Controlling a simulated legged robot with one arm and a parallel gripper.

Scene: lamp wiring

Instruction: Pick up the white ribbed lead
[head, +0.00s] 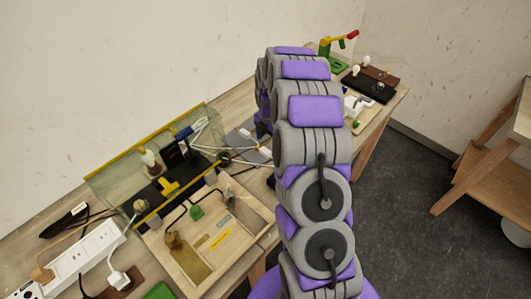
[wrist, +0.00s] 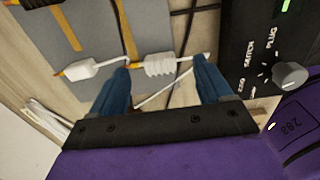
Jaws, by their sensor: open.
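The white ribbed lead (wrist: 160,66) shows in the wrist view as a short ribbed sleeve with a thin white cable running out to the right. It lies on or just above a grey mat (wrist: 115,28). My gripper (wrist: 164,72) has two blue fingers, set apart, one on either side of the ribbed part in the picture. Nothing is clamped between them. Whether the fingers are level with the lead or above it, I cannot tell. In the head view my arm hides the gripper, and I cannot make out the ribbed lead there.
A smooth white connector (wrist: 92,68) on an orange-ended lead lies left of the ribbed one. A black box with a grey knob (wrist: 290,75) stands close on the right. A wooden tray (head: 160,238), a glass-sided case (head: 110,180) and a white power strip (head: 85,255) occupy the bench's left.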

